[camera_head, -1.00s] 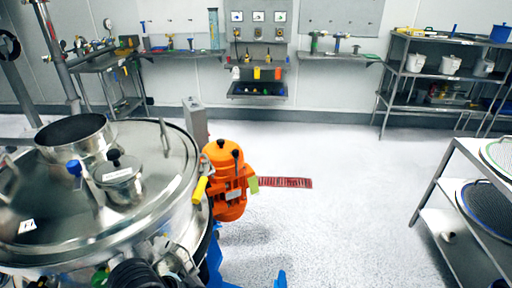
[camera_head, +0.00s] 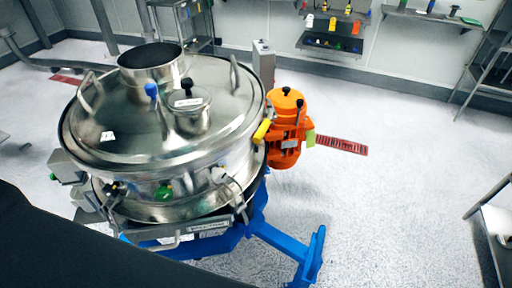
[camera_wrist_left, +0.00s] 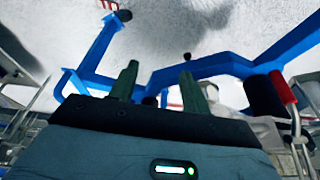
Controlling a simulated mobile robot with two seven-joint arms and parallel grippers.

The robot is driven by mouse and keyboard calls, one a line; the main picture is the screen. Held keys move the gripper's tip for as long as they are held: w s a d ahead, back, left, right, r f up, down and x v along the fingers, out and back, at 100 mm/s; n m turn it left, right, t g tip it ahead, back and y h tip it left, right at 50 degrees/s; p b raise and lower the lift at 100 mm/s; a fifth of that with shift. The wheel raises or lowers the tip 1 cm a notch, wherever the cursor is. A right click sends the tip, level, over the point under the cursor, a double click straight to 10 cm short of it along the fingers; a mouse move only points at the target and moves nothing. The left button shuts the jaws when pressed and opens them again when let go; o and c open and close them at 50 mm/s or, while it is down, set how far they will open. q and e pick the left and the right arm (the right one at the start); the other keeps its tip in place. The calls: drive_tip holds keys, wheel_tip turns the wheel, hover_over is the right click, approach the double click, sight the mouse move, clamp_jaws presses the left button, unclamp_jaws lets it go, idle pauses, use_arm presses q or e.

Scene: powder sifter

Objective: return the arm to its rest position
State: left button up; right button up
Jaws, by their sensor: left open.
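My left gripper (camera_wrist_left: 158,84) shows in the left wrist view with its two dark green fingers apart and nothing between them. It points toward the blue frame (camera_wrist_left: 215,66) and the speckled floor. In the head view a dark part of my arm covers the lower left corner, and neither gripper can be made out there. The steel powder sifter (camera_head: 160,135) stands at the left centre of the head view with its lid on. My right gripper is in neither view.
An orange motor (camera_head: 287,125) sits at the sifter's right side. The sifter's blue base (camera_head: 312,255) sticks out along the floor. Steel shelving (camera_head: 490,70) stands at the far right, and a steel rack (camera_head: 497,240) at the lower right. The floor between is clear.

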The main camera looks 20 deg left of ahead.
use_arm(q)
drive_tip(key=w+d+f+t+h, duration=0.1)
drive_tip(key=w+d+f+t, duration=0.1)
drive_tip(key=w+f+t, duration=0.2)
drive_tip(key=shift+w+f+t, duration=0.2)
drive_tip(key=shift+f+t, duration=0.9)
drive_tip(key=shift+f, duration=0.8)
